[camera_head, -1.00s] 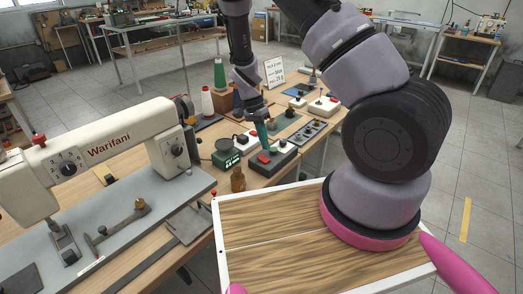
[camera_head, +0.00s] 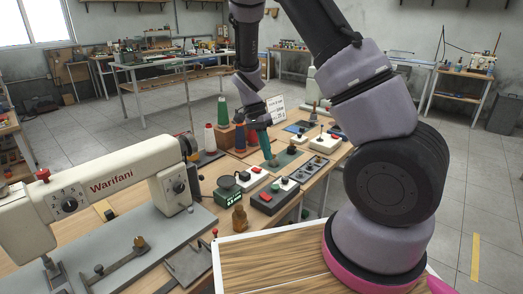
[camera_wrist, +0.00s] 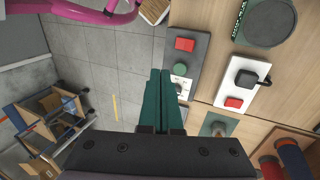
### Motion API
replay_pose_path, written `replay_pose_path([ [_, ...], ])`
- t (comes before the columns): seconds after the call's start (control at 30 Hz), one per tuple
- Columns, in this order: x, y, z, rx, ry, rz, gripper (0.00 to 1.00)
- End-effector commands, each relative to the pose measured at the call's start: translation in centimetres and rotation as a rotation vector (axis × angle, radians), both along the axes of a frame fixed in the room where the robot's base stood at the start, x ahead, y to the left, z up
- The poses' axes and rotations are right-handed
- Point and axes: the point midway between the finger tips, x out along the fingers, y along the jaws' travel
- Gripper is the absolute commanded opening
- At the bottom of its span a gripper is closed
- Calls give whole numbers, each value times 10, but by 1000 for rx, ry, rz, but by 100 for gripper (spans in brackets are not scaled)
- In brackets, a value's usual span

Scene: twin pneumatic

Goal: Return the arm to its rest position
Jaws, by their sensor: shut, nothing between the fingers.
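My gripper (camera_head: 268,150) shows at the end of my arm in the head view, with green fingers pointing down above the workbench. In the wrist view the fingers of my gripper (camera_wrist: 159,82) lie side by side, shut and empty. A dark grey control box (camera_head: 266,206) with a red button is in front of the fingers and apart from them. In the wrist view a dark grey control box (camera_wrist: 196,50) with a red and a green button appears beyond the fingertips. My arm's large joints cover part of the right side of the head view.
A sewing machine (camera_head: 110,185) marked Warifani stands at the left. The bench holds a green-fronted device (camera_head: 229,202), a brown bottle (camera_head: 239,219), thread spools (camera_head: 210,138), a sign (camera_head: 276,109) and several switch boxes. A white-edged wooden board (camera_head: 262,262) is at the front. Floor is open at right.

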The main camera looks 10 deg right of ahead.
Motion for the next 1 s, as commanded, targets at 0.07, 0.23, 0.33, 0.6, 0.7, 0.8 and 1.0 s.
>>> replay_pose_path([
  [0.07, 0, 0, 8, 19, -10, 3, 0],
  [0.23, -3, -2, 53, 130, -70, 35, 0],
  [0.33, -9, -5, 92, 217, -132, 75, 0],
  [0.6, -41, -20, 190, 375, -344, 220, 0],
  [0.7, -59, -27, 222, 404, -431, 281, 0],
  [0.8, -79, -33, 250, 414, -523, 347, 0],
  [1.0, -124, -44, 295, 378, -702, 485, 0],
])
